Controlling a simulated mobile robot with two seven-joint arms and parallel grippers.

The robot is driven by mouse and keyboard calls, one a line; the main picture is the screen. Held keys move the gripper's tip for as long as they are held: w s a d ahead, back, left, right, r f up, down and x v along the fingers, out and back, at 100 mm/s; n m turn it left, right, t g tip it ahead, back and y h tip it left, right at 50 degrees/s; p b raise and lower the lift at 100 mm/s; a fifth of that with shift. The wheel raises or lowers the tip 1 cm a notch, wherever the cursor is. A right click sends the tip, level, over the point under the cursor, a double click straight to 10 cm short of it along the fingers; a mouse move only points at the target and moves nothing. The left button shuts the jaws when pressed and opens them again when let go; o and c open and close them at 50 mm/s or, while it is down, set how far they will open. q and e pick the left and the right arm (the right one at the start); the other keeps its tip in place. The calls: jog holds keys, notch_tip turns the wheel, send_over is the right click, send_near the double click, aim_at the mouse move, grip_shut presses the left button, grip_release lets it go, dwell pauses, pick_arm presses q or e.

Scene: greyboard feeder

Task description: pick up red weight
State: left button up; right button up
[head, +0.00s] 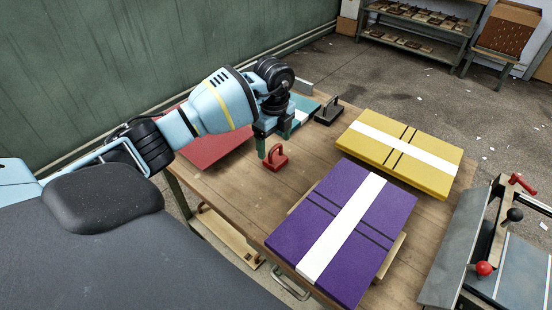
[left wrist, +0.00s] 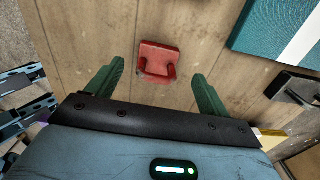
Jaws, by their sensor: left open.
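The red weight (head: 275,159) is a small block with a handle and stands on the wooden table. In the left wrist view the red weight (left wrist: 157,60) lies ahead of and between the fingertips, apart from both. My left gripper (head: 272,148) has green fingers and is at the weight, partly hiding what is behind it in the head view. In the left wrist view the left gripper (left wrist: 158,75) is open, with nothing between its fingers. My right gripper is not in view.
A black weight (head: 328,111) stands behind, beside a teal board (head: 305,106). A purple board (head: 345,225) and a yellow board (head: 400,145), both with white stripes, lie to the right. A red board (head: 212,150) lies left. Bare wooden table (head: 240,184) surrounds the red weight.

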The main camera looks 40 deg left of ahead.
aim_at(276, 146)
pick_arm(q)
jog(key=shift+s+d+f, duration=0.1)
jog(key=shift+d+f, duration=0.1)
jog(key=shift+f, duration=1.1)
jog(key=shift+s+d+f, duration=0.1)
jog(key=shift+d+f, duration=0.05)
jog(key=shift+f, duration=1.1)
jog(key=c, duration=1.4)
jog(key=shift+r, duration=0.1)
jog(key=shift+c, duration=0.4)
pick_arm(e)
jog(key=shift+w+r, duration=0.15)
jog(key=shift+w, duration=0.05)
pick_arm(q)
jog(key=shift+w+r, duration=0.1)
jog(key=shift+r, duration=0.35)
jog(key=r, duration=0.2)
jog(key=shift+s+d+r, duration=0.1)
jog(key=shift+s+r, duration=0.3)
jog(key=s+d, duration=0.1)
jog(key=s, duration=0.4)
jog(key=s+d+r+p, duration=0.1)
jog(key=s, duration=0.3)
jog(key=s+d, duration=0.2)
jog(key=s, duration=0.3)
jog(key=shift+s+r, duration=0.15)
jog(key=shift+s, duration=0.2)
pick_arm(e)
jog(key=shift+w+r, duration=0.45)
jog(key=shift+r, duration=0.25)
